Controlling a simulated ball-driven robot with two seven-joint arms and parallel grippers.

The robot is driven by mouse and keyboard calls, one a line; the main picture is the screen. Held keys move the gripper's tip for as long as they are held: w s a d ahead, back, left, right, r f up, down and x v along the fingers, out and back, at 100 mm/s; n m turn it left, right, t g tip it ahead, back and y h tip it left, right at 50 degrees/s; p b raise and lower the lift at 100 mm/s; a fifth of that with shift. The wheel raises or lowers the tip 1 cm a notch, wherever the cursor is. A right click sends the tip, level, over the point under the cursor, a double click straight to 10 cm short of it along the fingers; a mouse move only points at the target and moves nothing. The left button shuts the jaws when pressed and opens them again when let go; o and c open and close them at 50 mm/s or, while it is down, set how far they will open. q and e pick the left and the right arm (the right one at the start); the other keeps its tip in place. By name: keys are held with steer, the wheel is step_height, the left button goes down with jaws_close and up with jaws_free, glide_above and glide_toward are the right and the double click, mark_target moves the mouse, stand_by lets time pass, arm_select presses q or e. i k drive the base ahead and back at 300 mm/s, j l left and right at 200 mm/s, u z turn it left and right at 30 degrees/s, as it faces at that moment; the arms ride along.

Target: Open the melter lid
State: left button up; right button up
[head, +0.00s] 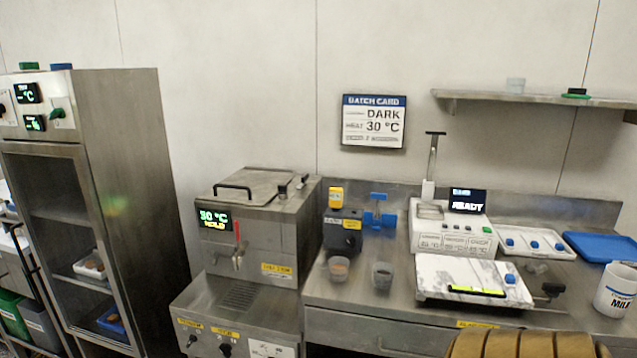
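The melter (262,238) is a steel box left of centre, with a lit display (213,218) reading 30 °C HOLD. Its flat steel lid (268,185) lies shut on top. A dark bar handle (233,187) stands along the lid's left side. Small dark fittings (283,191) sit at the right of the top. A tap with a red lever (238,245) is on the front. Neither of my grippers is in view.
A steel cabinet (130,190) stands to the left. On the right, a counter (350,298) holds two small cups, a dark device, a machine reading READY (452,225), trays and a milk jug (615,290). A brown ribbed object (525,346) shows at the bottom edge. The space above the lid is clear.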

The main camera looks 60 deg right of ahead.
mark_target(249, 179)
steer(key=z, duration=1.4)
steer(key=i+j+z, duration=0.1)
steer(key=i, duration=0.3)
